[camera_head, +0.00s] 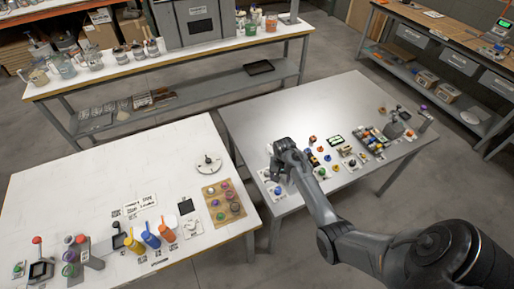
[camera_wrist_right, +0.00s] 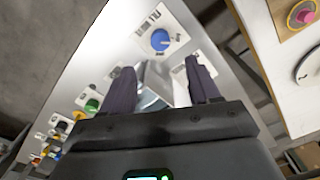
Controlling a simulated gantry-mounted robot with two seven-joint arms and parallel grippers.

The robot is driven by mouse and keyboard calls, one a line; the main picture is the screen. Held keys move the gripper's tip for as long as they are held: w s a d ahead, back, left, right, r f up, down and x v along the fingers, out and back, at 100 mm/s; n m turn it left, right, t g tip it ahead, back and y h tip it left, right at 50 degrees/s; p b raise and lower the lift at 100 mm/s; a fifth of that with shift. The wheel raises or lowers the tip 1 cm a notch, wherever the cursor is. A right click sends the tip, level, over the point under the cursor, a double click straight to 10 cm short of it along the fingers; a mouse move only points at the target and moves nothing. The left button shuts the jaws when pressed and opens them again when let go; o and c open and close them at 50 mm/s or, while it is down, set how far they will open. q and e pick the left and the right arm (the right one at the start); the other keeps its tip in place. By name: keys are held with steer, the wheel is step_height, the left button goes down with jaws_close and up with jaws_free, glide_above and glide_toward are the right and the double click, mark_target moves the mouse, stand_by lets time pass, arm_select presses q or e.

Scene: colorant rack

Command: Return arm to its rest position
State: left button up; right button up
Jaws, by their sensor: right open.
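My right arm (camera_head: 345,225) reaches in from the lower right in the head view. Its gripper (camera_head: 278,172) is above the near left part of the grey table (camera_head: 265,105). In the right wrist view the gripper (camera_wrist_right: 162,80) has its two dark fingers spread, with nothing held between them. A blue round knob on a white card (camera_wrist_right: 160,40) lies beyond the fingertips, apart from them. This blue knob also shows in the head view (camera_head: 277,191), just below the gripper. My left gripper is not in view.
A green knob (camera_wrist_right: 92,105) and several small colored parts stand along the grey table. A gap separates the tables. The grey table's far left is clear.

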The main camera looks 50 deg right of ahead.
steer(key=shift+s, duration=0.1)
steer(key=s+a+n+g+h+p, duration=0.15)
steer(key=s+a+p, duration=0.25)
steer(key=s, duration=0.4)
steer(key=s+a+n+g+p, duration=0.1)
steer(key=s+a+n+p, duration=0.15)
steer(key=s, duration=0.55)
steer(key=s+a+r+n+t+p, duration=0.2)
steer(key=a+r+n, duration=0.1)
steer(key=a+r, duration=0.5)
steer(key=s+a+r+n+t+p, duration=0.1)
steer(key=s+a+r+n+p, duration=0.3)
steer(key=a, duration=0.6)
steer(key=w+a+r+n+t+y, duration=0.1)
steer(key=w+a+r, duration=0.1)
steer(key=r, duration=0.4)
steer(key=w+a+r+n+t+b, duration=0.1)
steer(key=w+a+r+t, duration=0.1)
steer(key=r, duration=0.5)
steer(key=shift+w+a+y, duration=0.35)
steer(key=shift+w+a, duration=0.2)
steer(key=shift+a, duration=0.55)
